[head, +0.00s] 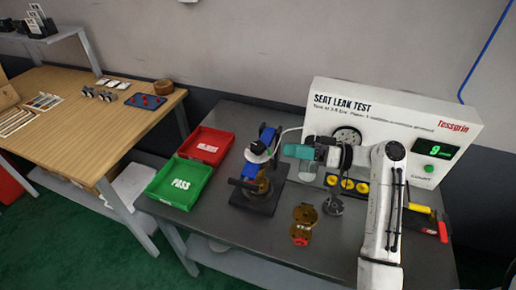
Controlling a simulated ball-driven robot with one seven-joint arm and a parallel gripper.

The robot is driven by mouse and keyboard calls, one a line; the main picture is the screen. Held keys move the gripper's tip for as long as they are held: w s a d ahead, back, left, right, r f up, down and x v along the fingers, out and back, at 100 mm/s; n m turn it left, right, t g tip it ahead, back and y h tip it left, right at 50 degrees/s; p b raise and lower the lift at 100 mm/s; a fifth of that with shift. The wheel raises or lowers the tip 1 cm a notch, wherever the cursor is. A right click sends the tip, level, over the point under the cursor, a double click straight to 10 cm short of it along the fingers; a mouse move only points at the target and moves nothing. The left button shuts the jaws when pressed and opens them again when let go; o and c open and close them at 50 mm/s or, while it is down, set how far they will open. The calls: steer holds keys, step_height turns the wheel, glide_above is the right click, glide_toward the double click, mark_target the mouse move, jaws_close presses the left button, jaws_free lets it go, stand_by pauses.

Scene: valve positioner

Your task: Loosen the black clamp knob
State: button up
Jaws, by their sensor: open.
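A blue and brass valve assembly (262,180) stands on a dark base plate (257,201) in the middle of the bench. A dark round part with a pale rim (257,150) sits near its top. A black bar-like part (247,187) sticks out at its front left. Which of these is the black clamp knob is too small to tell. My gripper (288,151), teal towards its end, reaches in from the right and points left at the upper part of the assembly. It is open and appears apart from the dark round part. Its fingertips are small and unclear.
A red tray (205,145) and a green PASS tray (178,183) stand left of the assembly. A loose brass valve (304,218) lies in front. The seat leak test panel (390,120) stands behind. A red and yellow tool (430,218) lies right of my arm.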

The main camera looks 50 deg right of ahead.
mark_target(258, 145)
steer(key=w+f+n+p, duration=0.1)
steer(key=w+n, duration=0.1)
steer(key=w, duration=0.1)
steer(key=w+a+f+n+h+p, duration=0.1)
steer(key=w+n, duration=0.1)
steer(key=w, duration=0.1)
steer(key=w+a+f+n+h+p, duration=0.1)
steer(key=w+n, duration=0.1)
steer(key=w, duration=0.2)
steer(key=shift+a+f+t, duration=0.2)
steer(key=shift+t, duration=0.1)
steer(key=shift+c, duration=0.4)
steer(key=c, duration=1)
